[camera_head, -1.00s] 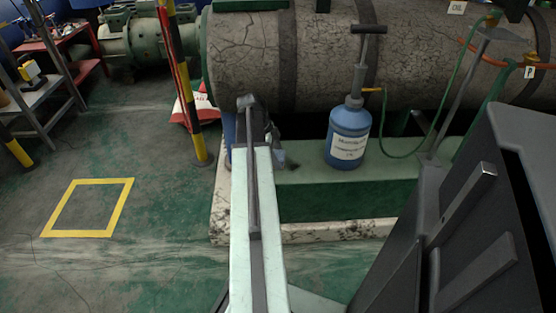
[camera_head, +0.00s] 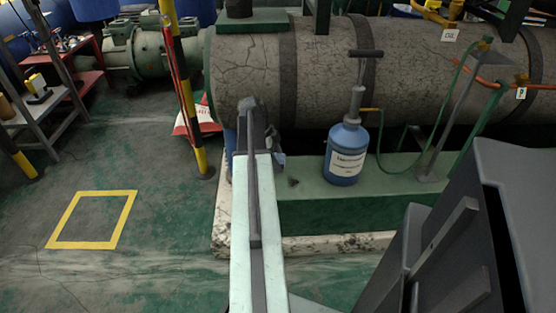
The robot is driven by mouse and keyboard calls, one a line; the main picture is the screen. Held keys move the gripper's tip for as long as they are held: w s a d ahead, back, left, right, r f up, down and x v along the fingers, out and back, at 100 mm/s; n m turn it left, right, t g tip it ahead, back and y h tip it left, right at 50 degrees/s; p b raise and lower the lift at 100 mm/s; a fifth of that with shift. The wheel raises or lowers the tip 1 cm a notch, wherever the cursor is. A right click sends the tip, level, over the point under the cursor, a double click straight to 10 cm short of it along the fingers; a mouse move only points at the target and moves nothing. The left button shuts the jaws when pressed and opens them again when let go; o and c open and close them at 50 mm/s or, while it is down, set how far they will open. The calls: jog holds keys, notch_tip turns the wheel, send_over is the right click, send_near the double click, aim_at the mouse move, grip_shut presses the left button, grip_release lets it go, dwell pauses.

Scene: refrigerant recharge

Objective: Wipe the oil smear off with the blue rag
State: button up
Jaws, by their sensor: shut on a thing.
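My arm reaches forward over the green plinth (camera_head: 340,215), and its end hides most of my gripper (camera_head: 278,158). What shows of the gripper is a dark piece with a blue-grey edge, just right of the arm. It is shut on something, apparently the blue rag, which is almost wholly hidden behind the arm. A small dark patch (camera_head: 293,182), likely the oil smear, lies on the plinth top, right of and a little below the gripper in the picture. Whether the rag touches the plinth cannot be told.
A large cracked tank (camera_head: 330,75) lies behind. A yellow-black post (camera_head: 187,95) and red-white sign (camera_head: 187,125) stand left. Floor around the yellow square (camera_head: 92,220) is clear.

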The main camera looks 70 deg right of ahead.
jog(key=shift+r, duration=0.65)
notch_tip(320, 180, up, 3)
jog(key=p, duration=0.3)
jog(key=shift+r+p, duration=0.15)
jog(key=shift+p, duration=0.2)
jog(key=shift+s, duration=0.1)
